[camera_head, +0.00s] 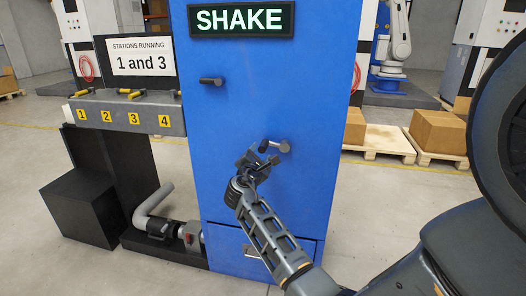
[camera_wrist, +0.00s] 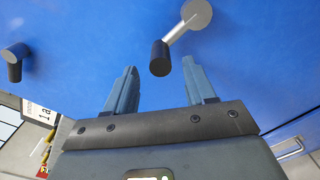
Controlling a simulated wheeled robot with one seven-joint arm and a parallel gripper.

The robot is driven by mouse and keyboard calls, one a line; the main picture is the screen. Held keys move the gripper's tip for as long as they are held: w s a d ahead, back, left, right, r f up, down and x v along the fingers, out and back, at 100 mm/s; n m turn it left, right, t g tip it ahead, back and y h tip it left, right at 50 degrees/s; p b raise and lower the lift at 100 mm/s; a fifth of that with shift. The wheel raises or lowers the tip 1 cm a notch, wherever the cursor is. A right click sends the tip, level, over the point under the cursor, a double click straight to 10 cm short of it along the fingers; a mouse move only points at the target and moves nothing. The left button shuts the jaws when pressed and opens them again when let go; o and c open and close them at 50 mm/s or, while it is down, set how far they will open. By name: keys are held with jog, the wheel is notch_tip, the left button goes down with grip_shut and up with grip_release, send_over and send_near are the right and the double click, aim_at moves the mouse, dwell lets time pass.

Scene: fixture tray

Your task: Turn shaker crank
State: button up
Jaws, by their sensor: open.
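The shaker crank (camera_head: 275,147) is on the front of the blue cabinet (camera_head: 260,80), below the SHAKE sign (camera_head: 242,19). It has a grey hub and arm with a black knob; in the wrist view the crank's black knob (camera_wrist: 159,58) hangs at the lower left end of its silver arm. My gripper (camera_head: 256,160) is at the cabinet front, just left of and below the crank hub. In the wrist view my gripper (camera_wrist: 160,85) is open, its two fingers on either side below the knob. I cannot tell whether either finger touches the knob.
A second black handle (camera_head: 210,81) sticks out higher on the cabinet's left. A numbered panel (camera_head: 130,110) with yellow-tipped levers stands at left, under a "Stations running 1 and 3" sign (camera_head: 140,58). A drawer (camera_head: 255,250) is low on the cabinet. A grey pipe (camera_head: 150,200) lies lower left.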

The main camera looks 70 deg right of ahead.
aim_at(262, 150)
jog(key=d, duration=0.5)
jog(key=shift+w, duration=0.25)
grip_shut()
dwell(0.4)
